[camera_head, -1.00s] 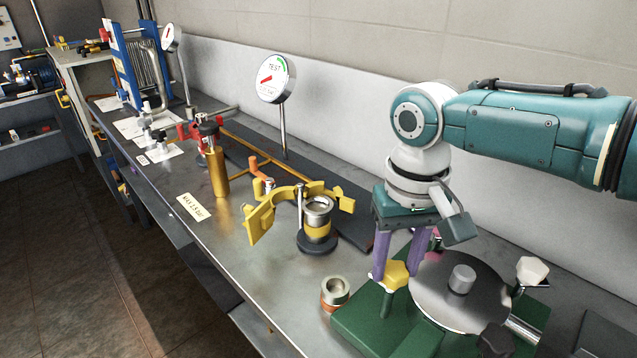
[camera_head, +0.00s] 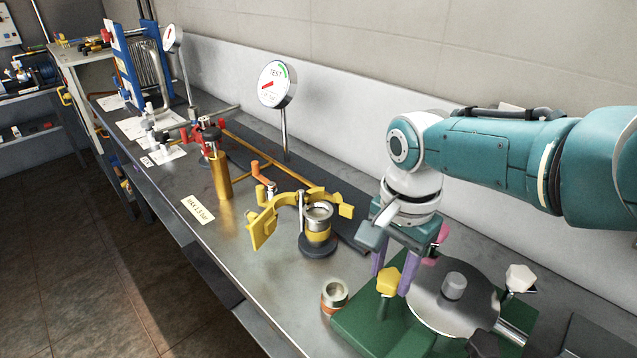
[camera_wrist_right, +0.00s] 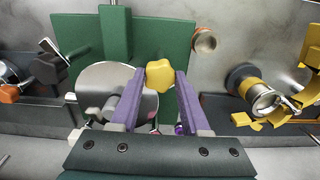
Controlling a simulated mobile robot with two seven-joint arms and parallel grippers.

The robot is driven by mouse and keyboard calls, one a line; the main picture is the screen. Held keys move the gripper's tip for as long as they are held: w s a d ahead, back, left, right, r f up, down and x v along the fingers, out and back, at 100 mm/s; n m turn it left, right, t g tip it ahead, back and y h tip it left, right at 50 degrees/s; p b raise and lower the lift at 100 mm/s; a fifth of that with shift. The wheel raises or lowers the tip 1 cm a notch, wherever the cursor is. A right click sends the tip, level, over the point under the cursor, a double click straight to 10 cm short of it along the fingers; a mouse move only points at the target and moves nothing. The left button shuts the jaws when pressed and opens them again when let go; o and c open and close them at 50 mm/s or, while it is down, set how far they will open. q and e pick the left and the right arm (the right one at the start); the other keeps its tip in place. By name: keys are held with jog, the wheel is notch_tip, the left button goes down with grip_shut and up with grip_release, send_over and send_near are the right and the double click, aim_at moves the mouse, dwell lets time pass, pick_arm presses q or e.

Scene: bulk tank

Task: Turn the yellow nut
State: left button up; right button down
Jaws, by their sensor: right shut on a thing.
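The yellow nut (camera_head: 388,282) is a lobed knob on the green base plate (camera_head: 362,325), at the left edge of a round grey metal disc (camera_head: 430,302). My right gripper (camera_head: 391,280) points down from above with its purple fingers on either side of the nut, shut on it. In the right wrist view the nut (camera_wrist_right: 160,75) sits between the two fingertips (camera_wrist_right: 159,78). The nut's underside and the finger contacts are partly hidden. My left gripper is in neither view.
A white knob (camera_head: 520,278) stands right of the disc and a pink one (camera_head: 440,236) behind the gripper. A small copper ring fitting (camera_head: 334,294) is close left of the plate. A yellow clamp (camera_head: 265,222) and a dial gauge (camera_head: 277,84) stand farther left. Bare bench lies in front.

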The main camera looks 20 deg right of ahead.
jog(key=m, duration=0.3)
jog(key=shift+m, duration=0.4)
jog(key=m, duration=0.3)
jog(key=shift+m, duration=0.3)
jog(key=m, duration=0.3)
jog(key=shift+m+p, duration=0.3)
jog(key=shift+m, duration=2.1)
jog(key=shift+c, duration=1.9)
grip_release()
